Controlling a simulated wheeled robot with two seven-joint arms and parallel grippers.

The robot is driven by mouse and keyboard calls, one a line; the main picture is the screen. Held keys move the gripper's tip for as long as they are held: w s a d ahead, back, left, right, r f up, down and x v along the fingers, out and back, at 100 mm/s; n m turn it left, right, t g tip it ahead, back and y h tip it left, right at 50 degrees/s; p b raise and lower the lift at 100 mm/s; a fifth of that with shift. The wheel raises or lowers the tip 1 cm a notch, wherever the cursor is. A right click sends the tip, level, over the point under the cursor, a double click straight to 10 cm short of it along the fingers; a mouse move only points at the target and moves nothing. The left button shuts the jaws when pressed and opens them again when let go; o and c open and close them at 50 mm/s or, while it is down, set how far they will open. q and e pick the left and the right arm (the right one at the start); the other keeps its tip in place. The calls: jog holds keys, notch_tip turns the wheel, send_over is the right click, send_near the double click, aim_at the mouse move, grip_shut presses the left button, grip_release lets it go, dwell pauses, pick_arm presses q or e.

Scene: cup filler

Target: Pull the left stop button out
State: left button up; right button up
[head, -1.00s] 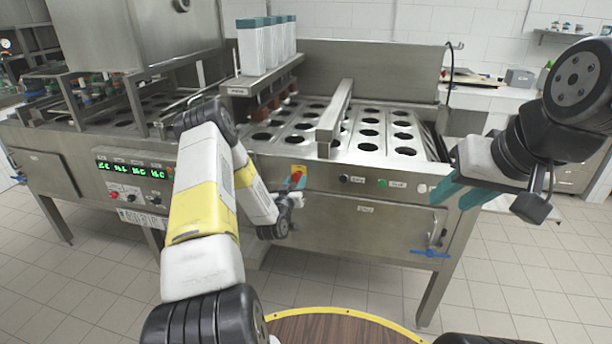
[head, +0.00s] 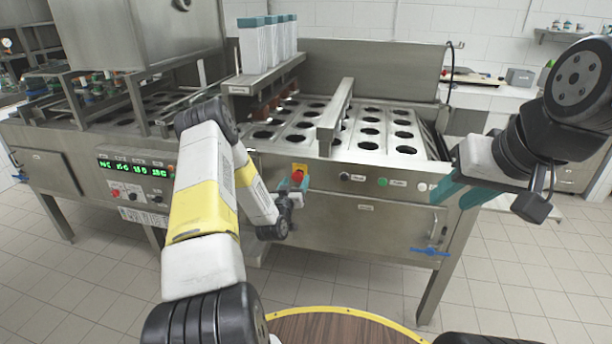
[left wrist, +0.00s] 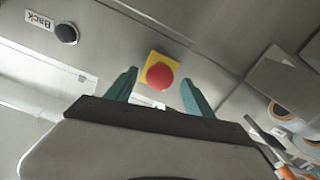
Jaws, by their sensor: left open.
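The left stop button is a red mushroom knob (head: 298,175) on a yellow plate, on the front panel of the steel machine. It also shows in the left wrist view, as a red knob (left wrist: 159,76) ahead of the fingers. My left gripper (head: 294,184) is open in front of the panel, close to the button. In the left wrist view its two teal fingers (left wrist: 160,92) stand apart on either side of the knob; I see no contact. My right gripper (head: 461,190) is at the right, with teal fingers partly hidden by its arm.
A black button (head: 345,177) and a green button (head: 382,182) sit right of the stop button. A control panel with green displays (head: 135,169) is further left. A blue-handled latch (head: 430,252) is on the lower door. The tiled floor in front is clear.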

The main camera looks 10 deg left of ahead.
pick_arm(q)
jog(key=s, duration=0.7)
jog(key=shift+s+a, duration=0.15)
jog(key=shift+s, duration=0.25)
